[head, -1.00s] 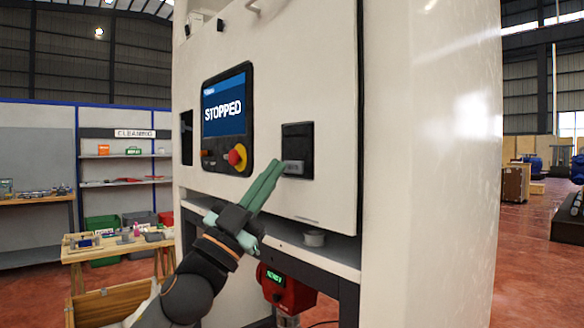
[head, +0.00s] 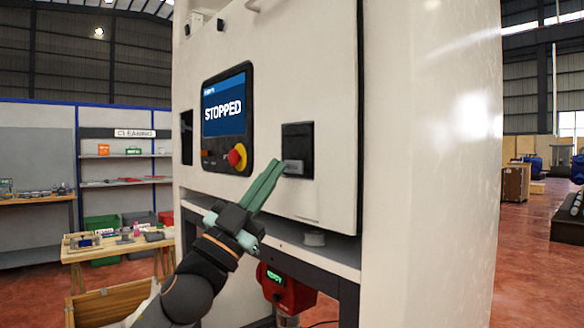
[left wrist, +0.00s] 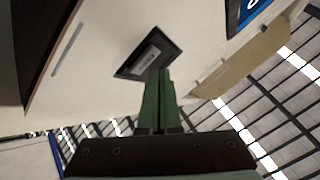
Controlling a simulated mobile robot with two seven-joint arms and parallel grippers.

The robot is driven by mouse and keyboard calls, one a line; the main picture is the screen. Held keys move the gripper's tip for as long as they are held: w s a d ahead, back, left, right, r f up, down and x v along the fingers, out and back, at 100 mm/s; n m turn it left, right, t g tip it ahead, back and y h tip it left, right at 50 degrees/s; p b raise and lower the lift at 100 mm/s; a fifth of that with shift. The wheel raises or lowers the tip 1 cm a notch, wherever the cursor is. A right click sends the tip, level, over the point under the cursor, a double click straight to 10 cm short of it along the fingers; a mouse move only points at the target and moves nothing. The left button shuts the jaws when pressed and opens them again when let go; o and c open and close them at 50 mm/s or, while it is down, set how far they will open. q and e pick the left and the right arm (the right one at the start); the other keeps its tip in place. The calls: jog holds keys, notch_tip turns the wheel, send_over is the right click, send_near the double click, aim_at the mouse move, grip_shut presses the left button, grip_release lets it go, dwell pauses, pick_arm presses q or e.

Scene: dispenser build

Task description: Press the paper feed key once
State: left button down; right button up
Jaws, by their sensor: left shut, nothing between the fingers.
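The pale cabinet front has a dark square recess (head: 298,140) with a small grey key (head: 293,167) at its lower left. This looks like the paper feed key, but its lettering is too small to read. My left gripper (head: 279,164) is shut and empty, its green fingers pointing up at the key. The fingertips overlap the key's left edge in the head view. In the left wrist view, the fingertips (left wrist: 159,72) end at the lower edge of the recess, beside the grey key (left wrist: 146,60). I cannot tell whether they touch it. My right gripper is out of view.
The screen (head: 224,106) left of the recess reads STOPPED. A red device (head: 287,292) with a green display hangs under the cabinet. A small grey cup-like part (head: 314,238) stands on the ledge.

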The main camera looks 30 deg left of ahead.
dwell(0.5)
pick_arm(q)
jog(key=shift+w+d, duration=0.15)
jog(key=shift+w, duration=0.25)
jog(key=shift+w+d+p, duration=0.15)
jog(key=shift+w+p, duration=0.15)
jog(key=shift+w, duration=0.05)
dwell(0.6)
jog(key=shift+s, duration=0.1)
jog(key=shift+s+a, duration=0.3)
jog(key=shift+s, duration=0.35)
jog(key=shift+s+a+b, duration=0.3)
jog(key=shift+s, duration=0.45)
jog(key=shift+s+a+b, duration=0.25)
jog(key=shift+s+a, duration=0.1)
jog(key=shift+s, duration=0.45)
jog(key=shift+s+a+b, duration=0.3)
jog(key=shift+s, duration=0.45)
